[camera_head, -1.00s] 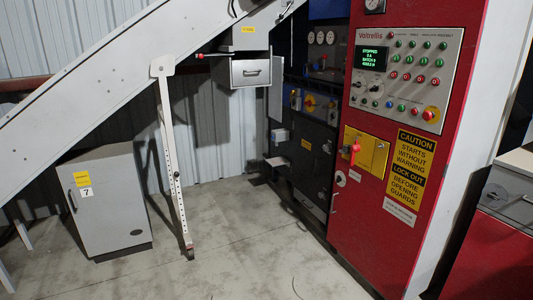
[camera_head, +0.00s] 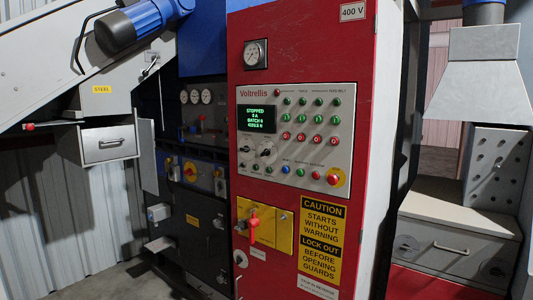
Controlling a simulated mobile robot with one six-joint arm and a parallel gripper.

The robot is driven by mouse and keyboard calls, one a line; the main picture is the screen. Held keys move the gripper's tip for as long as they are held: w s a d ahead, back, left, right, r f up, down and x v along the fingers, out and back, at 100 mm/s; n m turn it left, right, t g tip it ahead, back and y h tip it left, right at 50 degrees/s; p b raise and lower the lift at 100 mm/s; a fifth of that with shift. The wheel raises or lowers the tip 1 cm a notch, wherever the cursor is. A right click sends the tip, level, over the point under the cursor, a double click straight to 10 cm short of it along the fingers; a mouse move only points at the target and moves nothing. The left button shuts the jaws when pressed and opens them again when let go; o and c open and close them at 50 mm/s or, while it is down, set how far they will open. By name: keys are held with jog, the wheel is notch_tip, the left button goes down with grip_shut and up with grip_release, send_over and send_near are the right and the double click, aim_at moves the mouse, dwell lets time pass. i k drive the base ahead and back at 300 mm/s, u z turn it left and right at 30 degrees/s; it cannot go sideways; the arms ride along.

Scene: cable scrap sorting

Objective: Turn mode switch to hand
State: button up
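The control panel (camera_head: 310,109) is a light grey plate on the front of a red cabinet. It carries a green-lit display (camera_head: 259,118) that reads STOPPED on its top line. Below the display are two black rotary switches, a left one (camera_head: 245,149) and a right one (camera_head: 266,152). Their labels are too small to read, so I cannot tell which is the mode switch or its setting. Rows of green, red and white buttons fill the right side, with a red emergency stop (camera_head: 333,179) on yellow at the lower right. My gripper is not in view.
A red isolator handle (camera_head: 253,226) on a yellow plate juts out below the panel, beside a yellow caution sign (camera_head: 322,240). A conveyor with a blue motor (camera_head: 150,22) slopes in at upper left. A grey bench with a drawer (camera_head: 452,250) stands at right.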

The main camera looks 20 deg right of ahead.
aim_at(266, 152)
jog(key=z, duration=0.15)
jog(key=i, duration=0.4)
jog(key=z, duration=0.1)
jog(key=k, duration=1.35)
jog(key=u, duration=0.25)
jog(key=i, duration=0.55)
jog(key=u, duration=0.7)
jog(key=i, duration=1)
jog(key=u, duration=0.5)
